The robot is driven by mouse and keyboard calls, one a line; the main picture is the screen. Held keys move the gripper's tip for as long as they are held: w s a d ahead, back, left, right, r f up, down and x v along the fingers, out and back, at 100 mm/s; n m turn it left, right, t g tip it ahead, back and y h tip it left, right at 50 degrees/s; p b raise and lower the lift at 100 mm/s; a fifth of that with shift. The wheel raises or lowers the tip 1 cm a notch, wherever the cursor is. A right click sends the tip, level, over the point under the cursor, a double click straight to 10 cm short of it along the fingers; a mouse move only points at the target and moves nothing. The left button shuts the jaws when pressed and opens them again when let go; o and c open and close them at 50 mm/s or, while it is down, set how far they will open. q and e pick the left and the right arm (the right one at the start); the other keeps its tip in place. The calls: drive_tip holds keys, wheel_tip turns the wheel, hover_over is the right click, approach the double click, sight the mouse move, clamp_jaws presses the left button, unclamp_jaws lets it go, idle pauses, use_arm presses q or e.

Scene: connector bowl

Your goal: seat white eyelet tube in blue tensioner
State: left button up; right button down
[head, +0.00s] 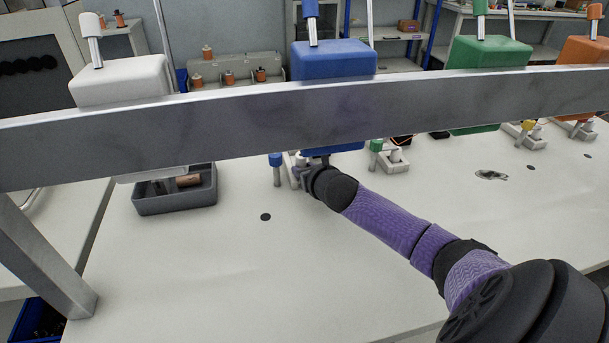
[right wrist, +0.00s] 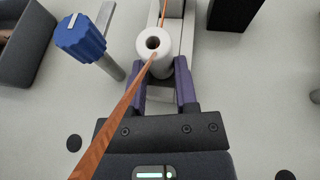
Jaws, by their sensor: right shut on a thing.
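The white eyelet tube (right wrist: 153,43) stands between the purple fingers of my right gripper (right wrist: 163,75), its round hole facing the right wrist camera. The gripper is shut on it. A reddish-brown strand (right wrist: 112,122) runs up to the tube and shows again behind it; whether it passes through the hole cannot be told. The blue tensioner's knob (right wrist: 80,38) is on a grey post left of the tube. In the head view this knob (head: 275,159) is just left of my right gripper (head: 300,172), low at the pale holder below the rail. My left gripper is not in view.
A dark tray (head: 175,202) with a copper-coloured piece stands left. A green-knobbed holder (head: 376,146) is close on the right. The front table is clear.

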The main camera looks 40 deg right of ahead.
drive_tip(key=shift+c, duration=2)
unclamp_jaws()
drive_tip(key=shift+f, duration=0.35)
drive_tip(key=shift+r, duration=0.15)
